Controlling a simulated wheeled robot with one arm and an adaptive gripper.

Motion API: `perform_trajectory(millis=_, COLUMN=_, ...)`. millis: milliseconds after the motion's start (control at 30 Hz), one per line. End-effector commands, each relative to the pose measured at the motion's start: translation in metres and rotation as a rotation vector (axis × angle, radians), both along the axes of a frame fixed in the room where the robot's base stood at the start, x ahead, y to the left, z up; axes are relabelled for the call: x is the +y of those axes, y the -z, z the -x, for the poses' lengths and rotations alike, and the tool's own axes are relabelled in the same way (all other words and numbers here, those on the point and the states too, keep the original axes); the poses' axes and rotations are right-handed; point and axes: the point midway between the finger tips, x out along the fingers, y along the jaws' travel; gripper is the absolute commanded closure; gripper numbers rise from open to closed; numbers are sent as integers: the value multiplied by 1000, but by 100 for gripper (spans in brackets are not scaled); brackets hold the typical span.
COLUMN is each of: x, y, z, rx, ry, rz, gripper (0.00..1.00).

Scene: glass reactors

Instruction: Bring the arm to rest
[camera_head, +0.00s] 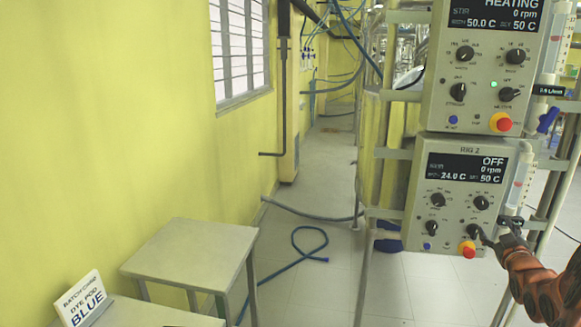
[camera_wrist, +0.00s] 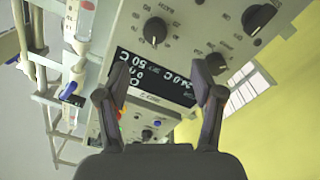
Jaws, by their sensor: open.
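My gripper (camera_head: 497,234) is at the end of my orange arm, at the lower right in the head view. It is in front of the right part of the lower control box (camera_head: 462,190), close to its lower right knob (camera_head: 473,231). I cannot tell whether they touch. In the wrist view, my gripper (camera_wrist: 165,75) has its two fingers apart with nothing held between them. The box's tilted display (camera_wrist: 150,80) shows between and behind the fingers. The lower box is labelled RIG 2 and its display (camera_head: 466,168) reads OFF, 0 rpm, 24.0 C and 50 C.
An upper control box (camera_head: 485,70) reads HEATING. Metal rack poles and tubes with blue valves (camera_head: 548,119) stand close by my arm. A grey table (camera_head: 190,255) and a BLUE batch card (camera_head: 80,298) are at left. A blue hose (camera_head: 295,260) lies on the aisle floor.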

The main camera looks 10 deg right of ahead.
Motion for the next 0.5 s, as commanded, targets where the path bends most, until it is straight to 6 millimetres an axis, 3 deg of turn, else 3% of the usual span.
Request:
perform_trajectory(millis=267, x=69, y=-3, z=-19, rx=218, ry=16, rz=-119, gripper=33)
perform_trajectory(millis=500, x=147, y=6, z=-1, rx=459, ry=54, rz=-254, gripper=33)
